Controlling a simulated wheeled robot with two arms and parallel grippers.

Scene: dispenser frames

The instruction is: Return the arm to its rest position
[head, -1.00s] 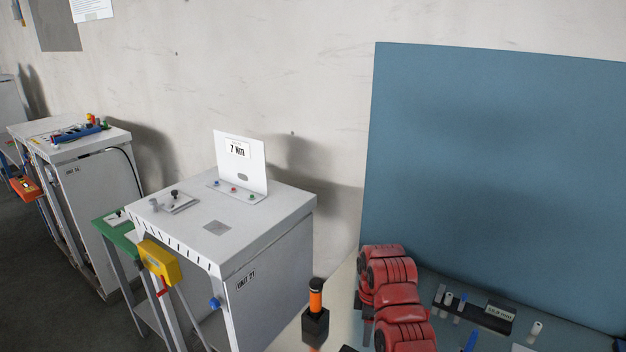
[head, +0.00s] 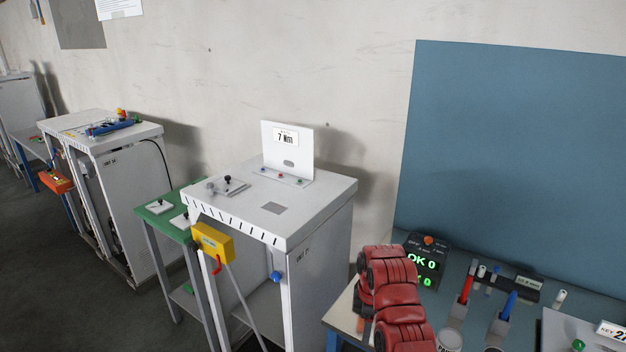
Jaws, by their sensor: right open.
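My right arm is red and segmented and rises from the bottom edge in the head view. Its far end with the right gripper (head: 372,280) is over the left part of the blue-grey bench (head: 470,268). The fingers are mostly hidden behind the red links, and I see nothing held. My left gripper is not in view.
Beside my arm, a black display (head: 424,262) reads "OK 0" in green. A red-handled tool (head: 466,289) and a blue-handled tool (head: 509,304) stand in holders. A white cabinet (head: 322,225) with a yellow box (head: 213,242) stands left. Floor shows at far left.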

